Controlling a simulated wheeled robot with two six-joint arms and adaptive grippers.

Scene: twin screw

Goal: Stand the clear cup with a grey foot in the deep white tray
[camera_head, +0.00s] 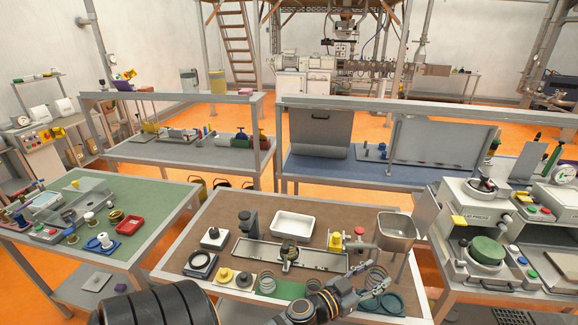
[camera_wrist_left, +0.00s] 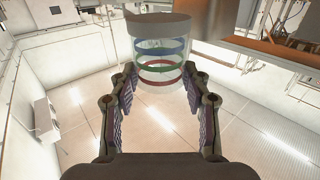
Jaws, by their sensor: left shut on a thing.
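The clear cup (camera_wrist_left: 160,62) is between the fingertips of my left gripper (camera_wrist_left: 160,92) in the left wrist view. It has blue, green and red rings, and a dull grey-beige band, which looks like its foot, at its upper end in that view. In the head view my left gripper (camera_head: 368,287) is shut on the cup near the front right of the brown table; the cup's outline is hard to make out there. The deep white tray (camera_head: 293,224) stands empty farther back on that table. My right gripper is not in view.
A flat metal plate (camera_head: 248,252) with a dark fixture lies between my left gripper and the tray. A dark upright post (camera_head: 248,222) stands left of the tray. A yellow-topped fitting (camera_head: 336,241) and a metal hopper (camera_head: 396,230) stand right of it.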

